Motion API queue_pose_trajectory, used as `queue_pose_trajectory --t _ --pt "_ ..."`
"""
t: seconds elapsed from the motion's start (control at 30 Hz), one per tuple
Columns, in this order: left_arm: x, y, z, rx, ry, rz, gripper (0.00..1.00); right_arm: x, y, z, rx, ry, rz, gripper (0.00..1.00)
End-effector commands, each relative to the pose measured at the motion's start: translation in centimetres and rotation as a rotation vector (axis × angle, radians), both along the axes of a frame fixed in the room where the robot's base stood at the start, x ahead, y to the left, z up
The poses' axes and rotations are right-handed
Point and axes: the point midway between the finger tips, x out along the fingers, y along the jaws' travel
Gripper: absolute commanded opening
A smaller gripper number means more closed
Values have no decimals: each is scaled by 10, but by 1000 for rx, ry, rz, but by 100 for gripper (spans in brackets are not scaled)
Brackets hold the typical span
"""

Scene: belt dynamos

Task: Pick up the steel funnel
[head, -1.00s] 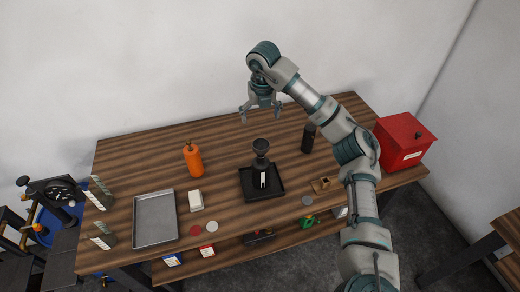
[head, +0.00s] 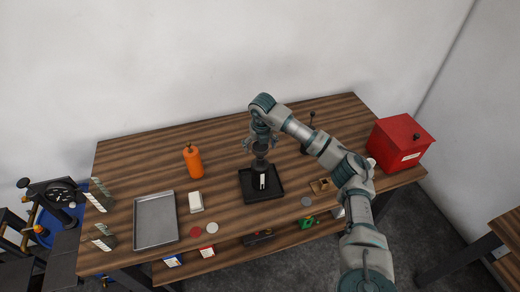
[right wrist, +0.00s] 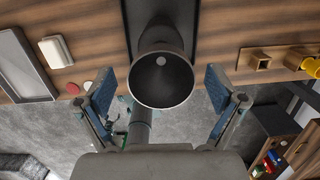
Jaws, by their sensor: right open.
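The steel funnel (head: 260,164) looks dark grey and stands mouth-up in the black tray (head: 276,190) at the middle of the table. A white label shows below its cone. My right gripper (head: 261,146) is open and empty, right above the funnel. In the right wrist view its fingers stand apart on both sides of the mouth, not touching it. The funnel's upper rim is partly hidden by the gripper in the head view. My left gripper is out of view.
A small wooden block (head: 321,186) and a red box (head: 401,143) are to the right. The table's back left is clear.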

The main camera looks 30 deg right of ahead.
Motion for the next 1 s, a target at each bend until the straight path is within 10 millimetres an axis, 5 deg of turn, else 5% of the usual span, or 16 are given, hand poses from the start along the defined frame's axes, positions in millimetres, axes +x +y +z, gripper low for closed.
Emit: queue_pose_trajectory --t 0.27,0.6,1.0 --pt "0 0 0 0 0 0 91 1 -1 -4 1 -1 -1 92" --pt "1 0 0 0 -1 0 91 1 0 -4 1 0 0 7" --pt "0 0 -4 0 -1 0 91 1 0 7 0 -2 -1 4"
